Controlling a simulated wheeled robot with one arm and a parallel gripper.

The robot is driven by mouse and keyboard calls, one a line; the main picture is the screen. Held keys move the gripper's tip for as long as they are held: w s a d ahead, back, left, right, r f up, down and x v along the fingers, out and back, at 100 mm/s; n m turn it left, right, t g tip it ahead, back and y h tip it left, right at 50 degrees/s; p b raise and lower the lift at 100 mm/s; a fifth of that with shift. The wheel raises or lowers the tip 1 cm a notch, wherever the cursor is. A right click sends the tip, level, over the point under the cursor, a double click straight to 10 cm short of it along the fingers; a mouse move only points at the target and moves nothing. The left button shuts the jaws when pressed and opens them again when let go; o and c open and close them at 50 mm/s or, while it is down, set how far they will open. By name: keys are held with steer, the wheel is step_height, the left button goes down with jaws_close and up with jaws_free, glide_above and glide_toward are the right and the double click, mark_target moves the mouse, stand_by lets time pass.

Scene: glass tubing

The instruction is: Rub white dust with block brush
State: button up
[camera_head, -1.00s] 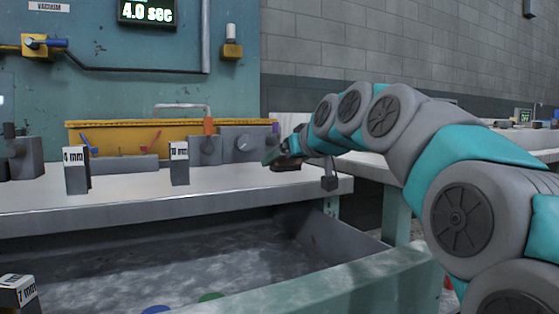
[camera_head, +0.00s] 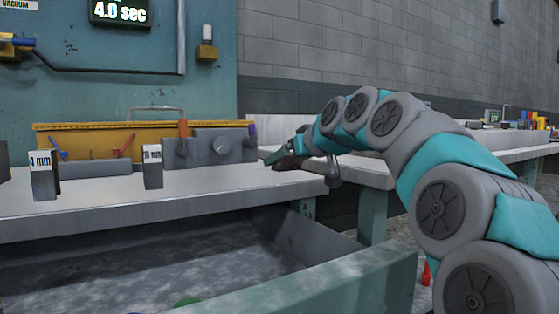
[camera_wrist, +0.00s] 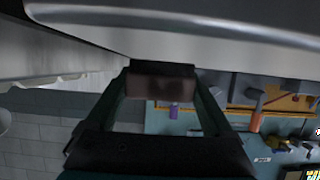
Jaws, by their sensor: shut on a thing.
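My gripper (camera_head: 285,157) is at the right end of the long bench (camera_head: 240,187) in the head view. In the wrist view, my gripper (camera_wrist: 160,90) has its two fingers shut on a dark brown block (camera_wrist: 160,80), which looks like the block brush. In the head view the block brush (camera_head: 288,163) is a small dark shape at the fingertips, close to the bench top; I cannot tell if it touches. No white dust can be made out clearly on the pale bench top.
A grey trough (camera_head: 150,270) lies below. Another bench (camera_head: 510,140) holds coloured items at right.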

steer(key=shift+f, duration=0.15)
steer(key=shift+r+p, duration=2.1)
steer(key=shift+r, duration=1.1)
steer(key=shift+r, duration=0.1)
steer(key=shift+r+p, duration=1.2)
steer(key=shift+r, duration=0.25)
